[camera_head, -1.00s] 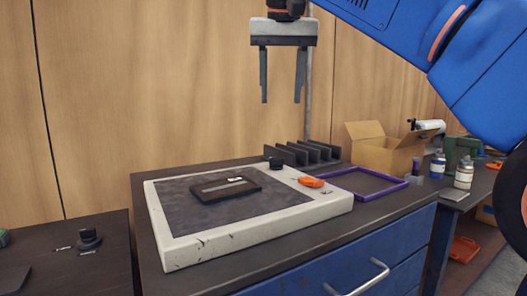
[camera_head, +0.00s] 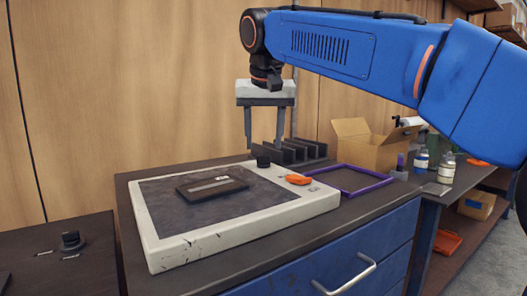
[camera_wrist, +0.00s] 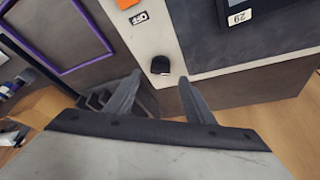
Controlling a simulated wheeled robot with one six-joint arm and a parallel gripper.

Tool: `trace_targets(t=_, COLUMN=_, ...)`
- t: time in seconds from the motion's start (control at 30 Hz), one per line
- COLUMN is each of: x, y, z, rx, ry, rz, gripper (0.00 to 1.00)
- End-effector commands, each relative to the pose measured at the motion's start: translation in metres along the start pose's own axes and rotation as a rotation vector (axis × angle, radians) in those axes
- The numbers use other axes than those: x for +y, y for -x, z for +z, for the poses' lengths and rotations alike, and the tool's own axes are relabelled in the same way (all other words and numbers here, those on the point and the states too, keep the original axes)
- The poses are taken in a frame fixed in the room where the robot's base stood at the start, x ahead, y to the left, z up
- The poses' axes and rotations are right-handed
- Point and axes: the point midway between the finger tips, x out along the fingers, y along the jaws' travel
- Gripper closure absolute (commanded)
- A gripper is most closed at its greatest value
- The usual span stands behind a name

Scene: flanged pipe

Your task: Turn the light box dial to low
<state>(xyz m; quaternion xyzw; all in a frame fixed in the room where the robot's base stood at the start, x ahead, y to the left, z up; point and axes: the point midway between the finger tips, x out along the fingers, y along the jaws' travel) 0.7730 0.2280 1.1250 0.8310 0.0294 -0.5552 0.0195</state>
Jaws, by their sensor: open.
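The light box (camera_head: 152,236) is a pale-framed slab with a dark top panel, on the workbench in the head view. A black knob (camera_head: 263,161) stands at its far right corner; it also shows in the wrist view (camera_wrist: 160,65). An orange piece (camera_head: 298,179) sits on its right border, with an "OFF" label (camera_wrist: 138,18) near it in the wrist view. I cannot tell for sure which is the dial. My gripper (camera_head: 264,145) points down, open and empty, just above the black knob. In the wrist view the knob appears between and slightly beyond the fingertips (camera_wrist: 159,80).
A dark tablet-like piece (camera_head: 211,187) lies on the panel. A black slotted rack (camera_head: 297,152) stands behind the knob, close to my gripper. A purple frame (camera_head: 352,191) and a cardboard box (camera_head: 366,148) are to the right. Another black knob (camera_head: 72,240) is on the left table.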

Motion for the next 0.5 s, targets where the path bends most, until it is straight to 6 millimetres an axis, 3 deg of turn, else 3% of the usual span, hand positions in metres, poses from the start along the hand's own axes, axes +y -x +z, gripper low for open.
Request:
trace_targets(t=0.2, x=0.000, y=-0.028, z=0.000, rx=-0.001, ry=0.000, rz=0.001, gripper=0.52)
trace_targets(t=0.5, x=0.000, y=-0.040, z=0.000, rx=0.000, ry=0.000, rz=0.000, gripper=0.52)
